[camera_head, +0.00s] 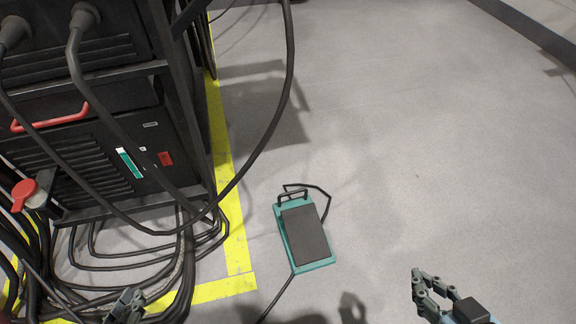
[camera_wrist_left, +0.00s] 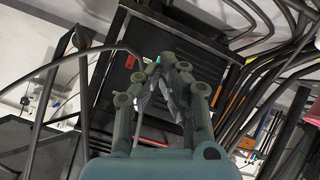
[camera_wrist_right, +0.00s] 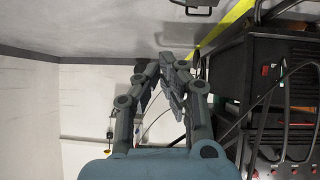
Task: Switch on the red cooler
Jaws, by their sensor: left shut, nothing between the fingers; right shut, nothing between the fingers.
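A black cabinet (camera_head: 130,125) with a red handle bar (camera_head: 50,118) and a small red label (camera_head: 165,158) stands at the left in the head view. A red lever or knob (camera_head: 24,195) sticks out at its lower left. I cannot tell whether this is the red cooler. My left gripper (camera_head: 125,305) shows at the bottom edge, shut and empty, below the cabinet and apart from it. It also shows in the left wrist view (camera_wrist_left: 165,68), with the cabinet behind it. My right gripper (camera_head: 428,290) is shut and empty above the floor at lower right.
Thick black cables (camera_head: 285,85) hang and coil around the cabinet. A teal flat device with a dark top (camera_head: 306,235) and a cable lies on the floor. Yellow tape (camera_head: 220,140) marks the cabinet's floor area. The grey floor (camera_head: 440,140) to the right is clear.

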